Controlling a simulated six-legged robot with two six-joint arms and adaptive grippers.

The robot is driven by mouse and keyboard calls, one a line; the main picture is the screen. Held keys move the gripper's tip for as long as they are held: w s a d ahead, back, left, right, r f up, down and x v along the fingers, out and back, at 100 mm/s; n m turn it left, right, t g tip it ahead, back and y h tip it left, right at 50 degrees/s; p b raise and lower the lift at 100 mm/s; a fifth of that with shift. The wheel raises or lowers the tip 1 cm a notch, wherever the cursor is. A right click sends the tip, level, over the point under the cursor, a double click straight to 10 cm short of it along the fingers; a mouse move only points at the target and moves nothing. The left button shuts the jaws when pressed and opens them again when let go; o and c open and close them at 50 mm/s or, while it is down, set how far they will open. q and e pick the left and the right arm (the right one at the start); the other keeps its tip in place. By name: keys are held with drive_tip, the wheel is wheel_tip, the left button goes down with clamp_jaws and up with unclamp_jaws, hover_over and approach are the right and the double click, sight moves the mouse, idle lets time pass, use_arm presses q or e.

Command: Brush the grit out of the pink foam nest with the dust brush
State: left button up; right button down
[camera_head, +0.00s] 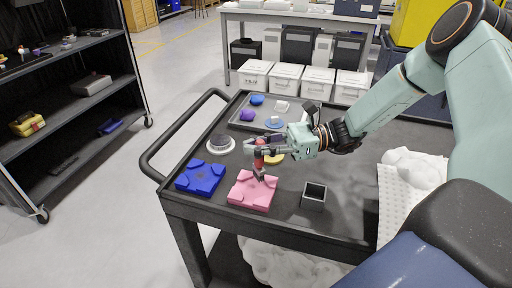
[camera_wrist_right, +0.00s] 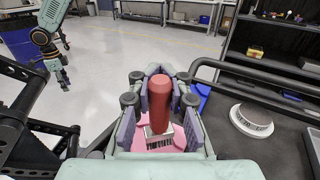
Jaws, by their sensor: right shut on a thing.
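The pink foam nest (camera_head: 246,195) lies on the dark cart top near its front edge, and part of it shows in the wrist view (camera_wrist_right: 184,140). My right gripper (camera_head: 258,149) is shut on the red handle of the dust brush (camera_wrist_right: 160,100) and holds it upright, bristles down, over the nest. The bristles (camera_wrist_right: 160,144) are at or just above the foam; I cannot tell if they touch. No grit can be made out. My left gripper (camera_wrist_right: 62,80) shows small at the upper left of the wrist view, away from the nest.
A blue foam nest (camera_head: 200,177) lies left of the pink one, a grey open box (camera_head: 313,196) right. A round white-rimmed dial (camera_head: 221,144) and a tray (camera_head: 237,120) with small coloured things stand behind. White padding (camera_head: 412,170) lies at right. A rail (camera_head: 177,135) edges the cart's left.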

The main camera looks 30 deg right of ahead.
wheel_tip(320, 180, up, 4)
drive_tip(key=p, duration=0.3)
drive_tip(key=shift+w, duration=0.1)
drive_tip(key=shift+r, duration=0.35)
drive_tip(key=shift+r+p, duration=0.25)
drive_tip(key=shift+p, duration=0.2)
drive_tip(key=shift+s+r, duration=0.15)
drive_tip(key=shift+s, duration=0.05)
